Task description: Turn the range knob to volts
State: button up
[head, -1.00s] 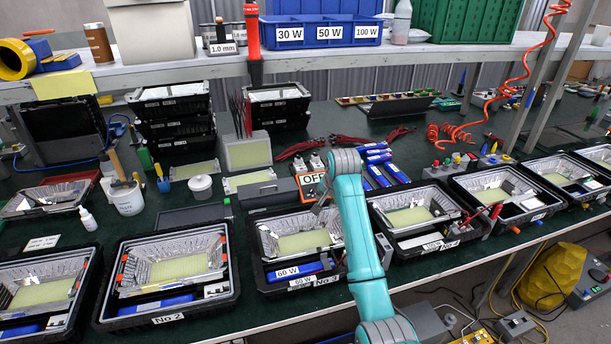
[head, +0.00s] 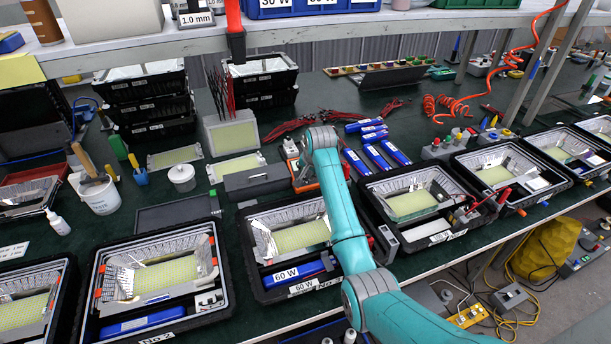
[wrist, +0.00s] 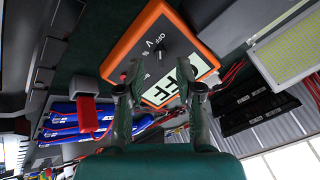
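The orange meter (wrist: 143,45) is near and tilted in the wrist view. Its black range knob (wrist: 160,53) has OFF and V printed beside it, and its display (wrist: 176,82) reads OFF. No contact with the knob shows. In the head view my arm hides most of the meter (head: 304,178) and the gripper.
Several housings in black trays line the bench front, with the 60 W tray (head: 262,270) below my arm. A dark grey box (head: 258,182) stands left of the meter. Blue driver packs (head: 378,157) and red leads (head: 300,122) lie right and behind.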

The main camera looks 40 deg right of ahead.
aim_at(305, 177)
jog(key=shift+x, duration=1.85)
grip_shut()
